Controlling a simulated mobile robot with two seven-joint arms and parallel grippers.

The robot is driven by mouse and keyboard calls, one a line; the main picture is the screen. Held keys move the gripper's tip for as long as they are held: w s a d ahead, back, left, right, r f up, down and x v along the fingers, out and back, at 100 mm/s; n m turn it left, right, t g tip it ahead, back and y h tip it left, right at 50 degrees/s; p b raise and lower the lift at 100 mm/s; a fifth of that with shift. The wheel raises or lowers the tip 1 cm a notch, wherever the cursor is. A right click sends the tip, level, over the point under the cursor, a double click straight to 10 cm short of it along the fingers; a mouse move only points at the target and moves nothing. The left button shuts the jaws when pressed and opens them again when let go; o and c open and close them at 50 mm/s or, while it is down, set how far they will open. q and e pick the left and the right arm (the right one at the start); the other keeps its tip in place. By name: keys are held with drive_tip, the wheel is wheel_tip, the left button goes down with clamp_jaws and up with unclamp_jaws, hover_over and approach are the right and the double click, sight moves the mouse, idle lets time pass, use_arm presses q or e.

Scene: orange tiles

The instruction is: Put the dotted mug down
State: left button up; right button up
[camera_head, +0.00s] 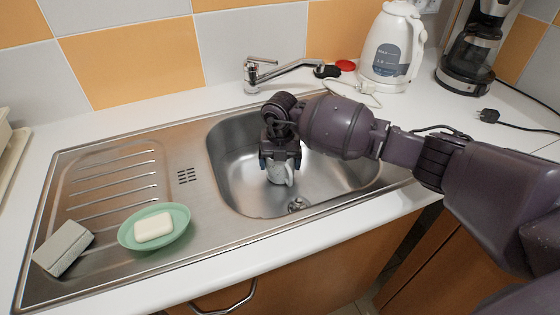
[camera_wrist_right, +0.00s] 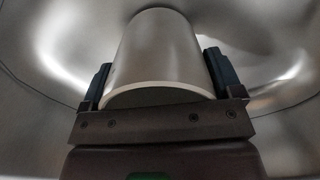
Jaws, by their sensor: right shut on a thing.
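The dotted mug (camera_head: 279,174) is inside the sink basin (camera_head: 232,158), below my right gripper (camera_head: 279,161). My right gripper is shut on the mug, with one finger on each side of it. In the right wrist view the mug (camera_wrist_right: 158,62) sits between the two dark fingers of the right gripper (camera_wrist_right: 160,85); its rim is near the palm and its surface looks plain grey there. In the head view the gripper hides the mug's upper part. I cannot tell whether its base touches the basin floor. My left gripper is not in view.
The steel drainboard (camera_head: 110,205) at left holds a green dish (camera_head: 130,238) with soap (camera_head: 154,227) and a grey sponge (camera_head: 63,247). The faucet (camera_head: 268,73) stands behind the basin. A white kettle (camera_head: 392,50) and coffee maker (camera_head: 478,45) stand at back right.

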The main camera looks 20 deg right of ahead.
drive_tip(key=o, duration=1)
drive_tip(key=shift+f, duration=0.15)
wheel_tip(320, 180, up, 12)
drive_tip(key=p, duration=0.2)
drive_tip(key=shift+r, duration=0.2)
